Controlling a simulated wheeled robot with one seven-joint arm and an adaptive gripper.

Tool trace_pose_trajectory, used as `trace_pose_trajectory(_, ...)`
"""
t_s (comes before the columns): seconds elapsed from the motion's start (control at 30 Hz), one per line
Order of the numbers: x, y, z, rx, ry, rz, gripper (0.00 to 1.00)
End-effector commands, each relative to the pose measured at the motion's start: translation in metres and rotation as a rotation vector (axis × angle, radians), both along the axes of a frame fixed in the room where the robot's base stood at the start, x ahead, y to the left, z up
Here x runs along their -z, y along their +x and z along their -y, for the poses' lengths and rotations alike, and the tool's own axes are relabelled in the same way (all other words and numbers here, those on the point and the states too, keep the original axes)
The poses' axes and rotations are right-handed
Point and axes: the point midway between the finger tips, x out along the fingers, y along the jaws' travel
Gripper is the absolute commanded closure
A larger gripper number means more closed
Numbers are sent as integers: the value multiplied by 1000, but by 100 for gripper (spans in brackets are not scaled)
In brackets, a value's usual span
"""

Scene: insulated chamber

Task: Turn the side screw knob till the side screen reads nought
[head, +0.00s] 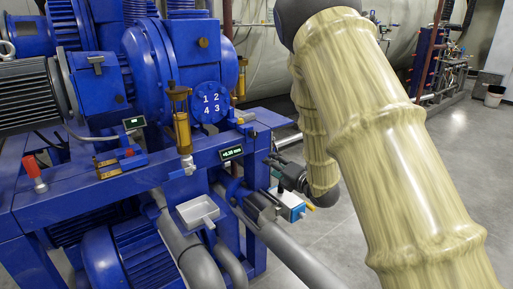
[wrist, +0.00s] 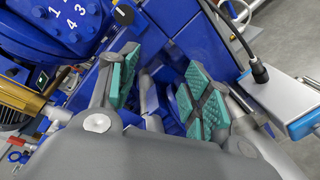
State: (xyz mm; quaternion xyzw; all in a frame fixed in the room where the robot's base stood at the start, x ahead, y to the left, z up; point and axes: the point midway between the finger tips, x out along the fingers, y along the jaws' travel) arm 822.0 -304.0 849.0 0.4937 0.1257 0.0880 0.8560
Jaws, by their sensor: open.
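The side screen (head: 231,152) is a small dark display on the blue frame's front rail in the head view. Its digits look like +0.30 mm, but they are too small to be sure. My gripper (wrist: 162,86) is open in the wrist view, its two green-padded fingers spread apart. Blue machine parts show between and beyond the fingers, with nothing clearly held. In the head view my gripper (head: 276,170) is at the right end of the blue frame, partly hidden by my arm.
A silver and blue box (head: 289,205) sits just below my gripper; it shows at the right of the wrist view (wrist: 285,103) with a black cable.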

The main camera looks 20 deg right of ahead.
Motion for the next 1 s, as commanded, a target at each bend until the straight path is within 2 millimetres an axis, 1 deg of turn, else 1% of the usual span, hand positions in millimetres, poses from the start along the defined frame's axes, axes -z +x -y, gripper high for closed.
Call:
trace_pose_trajectory(0.03, -15, 7, 1, -26, -61, 61, 51)
trace_pose_trajectory(0.1, -35, 12, 1, -53, -132, 126, 51)
trace_pose_trajectory(0.2, -54, 16, 2, -76, -197, 185, 51)
trace_pose_trajectory(0.3, -62, 19, 1, -85, -224, 209, 51)
trace_pose_trajectory(0.47, -64, 33, -3, -87, -228, 212, 51)
trace_pose_trajectory(0.8, -63, 84, -22, -86, -225, 210, 51)
trace_pose_trajectory(1.0, -62, 107, -31, -85, -226, 208, 51)
